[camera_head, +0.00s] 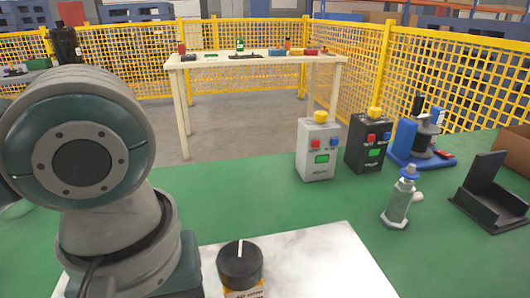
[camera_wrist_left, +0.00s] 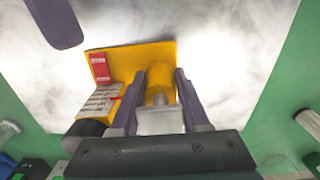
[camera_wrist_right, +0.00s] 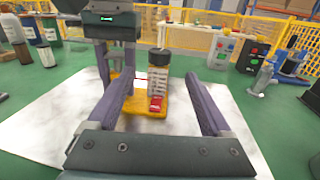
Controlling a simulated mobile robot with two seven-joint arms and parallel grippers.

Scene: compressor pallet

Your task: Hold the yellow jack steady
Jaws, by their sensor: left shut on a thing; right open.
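The yellow jack stands on a white marbled board. In the left wrist view its yellow base plate (camera_wrist_left: 145,55), labelled block (camera_wrist_left: 100,102) and cylinder (camera_wrist_left: 160,88) show. My left gripper (camera_wrist_left: 160,72) is shut on the cylinder, one finger on each side. In the head view only the jack's black knob (camera_head: 240,265) and a bit of label show; my left arm fills the left side. The right wrist view shows the yellow base (camera_wrist_right: 138,108) and the knob (camera_wrist_right: 159,57). My right gripper (camera_wrist_right: 159,79) is open and empty, fingers apart, pointing towards the jack.
The white board (camera_head: 320,258) lies on a green table (camera_head: 250,195). Behind stand a grey button box (camera_head: 318,165), a black button box (camera_head: 367,158), a grey bottle (camera_head: 399,203) and a black holder (camera_head: 490,205). Yellow mesh fencing and a side table (camera_head: 255,62) are farther back.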

